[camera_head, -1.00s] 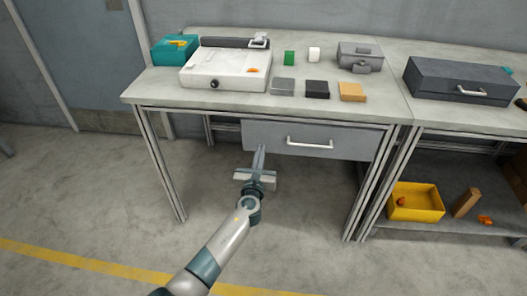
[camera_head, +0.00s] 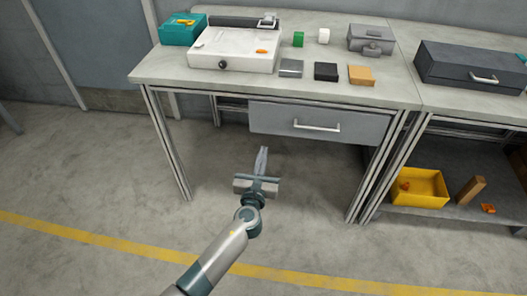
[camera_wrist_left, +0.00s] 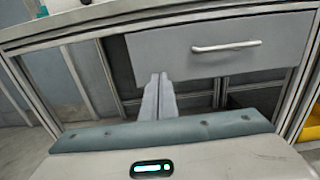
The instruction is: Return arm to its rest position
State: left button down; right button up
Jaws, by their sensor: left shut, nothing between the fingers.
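My left gripper (camera_head: 262,160) is in front of the workbench, below its top and apart from it. Its fingers are together with nothing between them, and they point toward the bench. In the left wrist view the shut fingers (camera_wrist_left: 158,97) stand in front of the grey drawer (camera_wrist_left: 200,47). The drawer (camera_head: 318,125) hangs under the bench top and looks closed, with a pale bar handle (camera_head: 317,127). My right gripper is not in view.
The workbench (camera_head: 150,72) carries a white machine (camera_head: 235,50), a teal box (camera_head: 182,32), several small blocks and a grey case (camera_head: 370,38). A dark toolbox (camera_head: 465,65) stands at right. A yellow bin (camera_head: 420,188) sits on the lower shelf. The floor in front is clear.

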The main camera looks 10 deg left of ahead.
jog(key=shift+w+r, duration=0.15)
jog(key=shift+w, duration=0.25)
